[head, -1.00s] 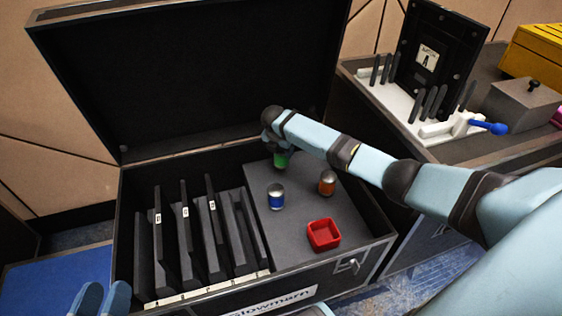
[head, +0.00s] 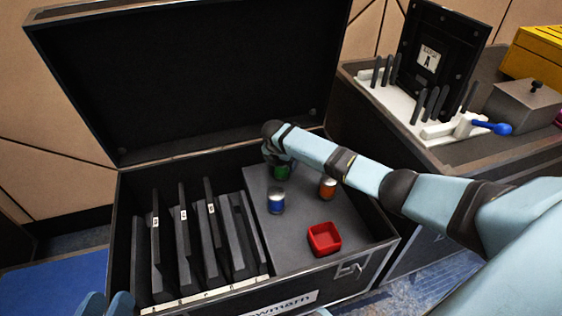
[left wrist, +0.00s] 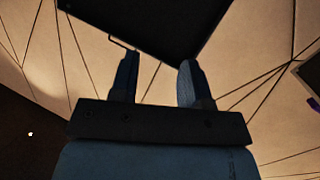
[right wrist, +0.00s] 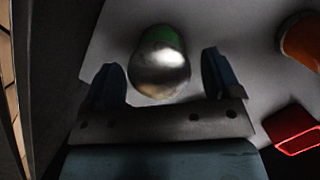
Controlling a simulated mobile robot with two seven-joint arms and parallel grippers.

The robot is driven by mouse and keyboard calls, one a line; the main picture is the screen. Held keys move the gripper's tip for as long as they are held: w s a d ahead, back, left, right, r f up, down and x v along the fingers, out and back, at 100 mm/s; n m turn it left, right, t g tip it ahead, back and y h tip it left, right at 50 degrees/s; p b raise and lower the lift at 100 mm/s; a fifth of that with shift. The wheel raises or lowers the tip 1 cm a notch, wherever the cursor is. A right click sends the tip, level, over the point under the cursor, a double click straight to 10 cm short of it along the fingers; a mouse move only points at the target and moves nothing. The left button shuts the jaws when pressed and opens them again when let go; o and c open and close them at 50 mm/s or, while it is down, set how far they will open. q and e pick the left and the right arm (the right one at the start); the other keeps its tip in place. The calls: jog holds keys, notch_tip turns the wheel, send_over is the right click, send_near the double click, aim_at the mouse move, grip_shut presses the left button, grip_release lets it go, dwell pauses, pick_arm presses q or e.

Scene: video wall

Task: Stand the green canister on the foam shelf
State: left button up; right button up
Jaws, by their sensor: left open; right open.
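The green canister (head: 281,172) with a silver lid appears upright on the grey foam shelf (head: 290,225), near its back edge. The gripper hides part of it in the head view. In the right wrist view the canister (right wrist: 160,65) lies between and just ahead of the two fingers, with a gap on each side. My right gripper (head: 278,164) is open around or just above it; the right wrist view shows its spread fingers (right wrist: 162,75). My left gripper (head: 105,304) is open and empty at the lower left, its fingers (left wrist: 157,75) clear of everything.
A blue canister (head: 276,201), an orange canister (head: 328,187) and a red tray (head: 324,239) are on the shelf. Dark panels (head: 195,240) stand in slots to the left. The open case lid (head: 180,80) rises behind. A second case (head: 460,155) stands right.

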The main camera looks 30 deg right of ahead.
jog(key=shift+r, duration=0.3)
pick_arm(q)
notch_tip(320, 180, up, 8)
jog(key=t+p, duration=0.3)
jog(key=p, duration=0.2)
jog(key=shift+a+n, duration=0.3)
jog(key=shift+n, duration=0.1)
pick_arm(e)
jog(key=v, duration=1.1)
jog(key=shift+r, duration=0.35)
pick_arm(q)
jog(key=shift+f, duration=0.15)
pick_arm(e)
jog(key=shift+s, duration=0.15)
